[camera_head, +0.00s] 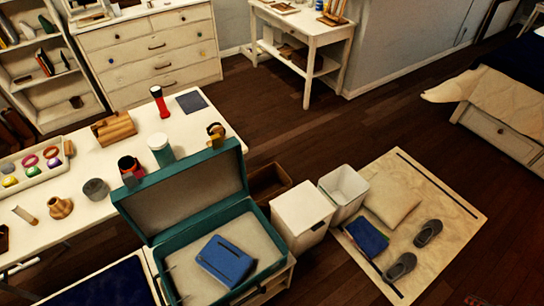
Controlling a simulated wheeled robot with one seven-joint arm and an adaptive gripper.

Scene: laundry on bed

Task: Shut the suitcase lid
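The teal suitcase (153,260) stands open in the lower middle of the head view. Its lid (190,193) is raised steeply at the back edge, with the brown-grey inner side showing. A blue folded item (226,260) lies inside on the pale lining, within the walls as far as I can see. The suitcase rests on a low pale stand (284,281). My gripper does not show in this view.
A long white table (85,165) with cups, a red flashlight (159,101) and a tray stands directly behind the lid. White bins (302,212) stand close to the suitcase's right. A rug (439,215) with slippers lies farther right. Dark floor beyond is clear.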

